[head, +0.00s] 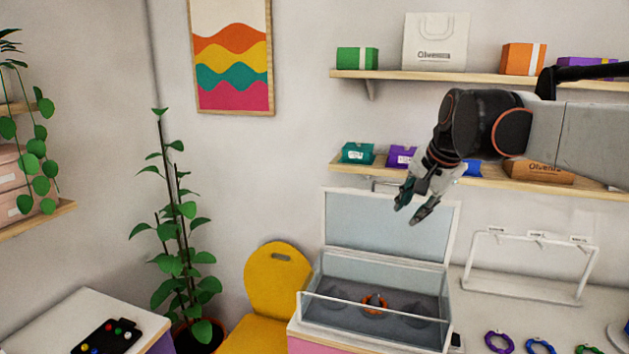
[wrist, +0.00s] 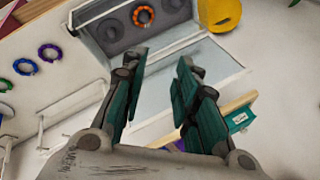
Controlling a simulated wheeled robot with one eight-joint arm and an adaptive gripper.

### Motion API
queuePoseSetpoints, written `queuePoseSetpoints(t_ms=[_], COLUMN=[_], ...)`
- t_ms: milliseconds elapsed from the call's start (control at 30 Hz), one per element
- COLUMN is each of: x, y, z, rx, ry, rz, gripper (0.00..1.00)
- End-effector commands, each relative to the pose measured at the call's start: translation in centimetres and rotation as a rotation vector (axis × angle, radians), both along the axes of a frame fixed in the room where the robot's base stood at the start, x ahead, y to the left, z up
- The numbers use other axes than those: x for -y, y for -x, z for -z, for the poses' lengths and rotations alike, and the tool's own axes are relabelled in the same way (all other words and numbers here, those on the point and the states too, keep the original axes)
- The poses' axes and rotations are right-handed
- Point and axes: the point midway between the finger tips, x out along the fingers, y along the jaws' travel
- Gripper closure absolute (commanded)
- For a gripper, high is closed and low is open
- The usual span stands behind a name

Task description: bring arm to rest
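My gripper (head: 411,211) is raised in front of the shelves, above and apart from the open glass display case (head: 318,309). In the wrist view my gripper (wrist: 160,78) has its two fingers spread, with nothing between them. An orange beaded ring (head: 375,304) sits inside the case on a grey cushion. The ring also shows in the wrist view (wrist: 143,16), beyond the fingertips. The case's lid stands open at its back.
A lower shelf (head: 490,181) with small boxes is close behind my gripper; an upper shelf (head: 440,76) holds a bag and boxes. A white rack (head: 530,262) and several bead rings, one purple (head: 498,342), are right of the case. A yellow chair (head: 277,285) is left.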

Motion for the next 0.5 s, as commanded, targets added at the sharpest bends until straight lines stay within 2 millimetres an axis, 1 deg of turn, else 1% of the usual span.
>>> queuePoseSetpoints(t_ms=[33,100,167,200,267,300,367,400,467,500], x=[-0.3,-0.6,-0.8,-0.9,-1.0,-1.2,-1.3,-1.3,-1.4,-1.5], y=[2.1,4.6,6.8,8.2,10.3,11.8,13.8,15.2,17.3,18.6], z=[1.6,3.1,4.4,5.4,7.0,8.1,9.8,11.1,13.0,14.4], rx=[0.013,0.028,0.044,0.053,0.067,0.075,0.088,0.097,0.109,0.117], ry=[0.029,0.075,0.114,0.140,0.180,0.205,0.245,0.273,0.311,0.339], rz=[-0.040,-0.099,-0.150,-0.183,-0.234,-0.269,-0.319,-0.353,-0.403,-0.436], gripper=[0.72,0.72,0.72,0.72,0.72,0.72,0.72,0.72,0.72,0.72])
